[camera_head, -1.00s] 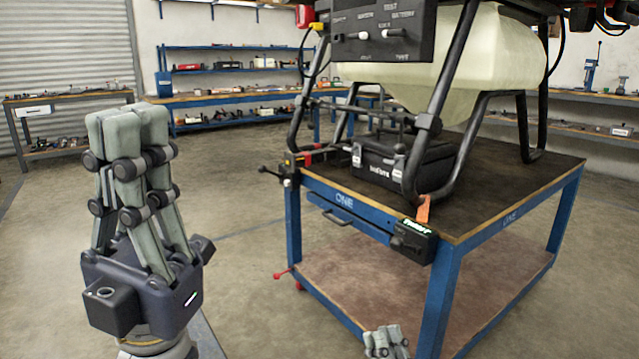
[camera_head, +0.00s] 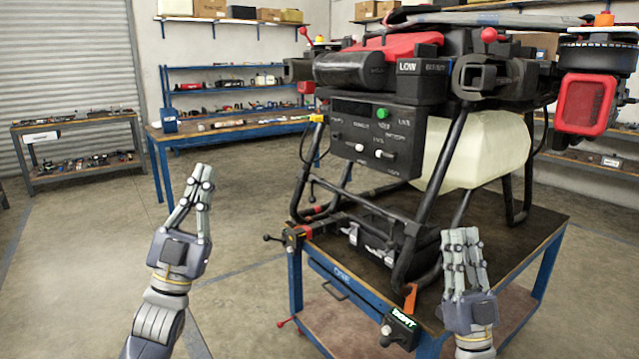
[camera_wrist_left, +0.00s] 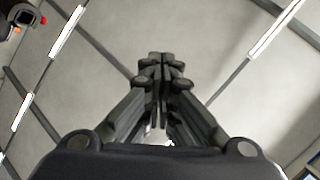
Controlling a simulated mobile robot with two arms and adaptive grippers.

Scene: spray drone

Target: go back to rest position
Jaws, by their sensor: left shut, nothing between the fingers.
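My left gripper (camera_head: 201,172) points up in the head view, over the floor left of the workbench. Its fingers are together with nothing between them. In the left wrist view, its fingertips (camera_wrist_left: 161,62) meet in front of the ceiling. My right gripper (camera_head: 461,236) also points up, at the lower right of the head view, in front of the workbench in the picture. Its fingers stand close side by side, and I cannot tell whether they touch. I see nothing held in it.
The large spray drone (camera_head: 364,133), with a pale tank (camera_head: 465,150) and black legs, stands on the blue workbench (camera_head: 520,252). A small black device (camera_head: 398,328) is at the bench's front edge. Shelves (camera_head: 225,82) line the back wall. The floor (camera_head: 90,240) at left is clear.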

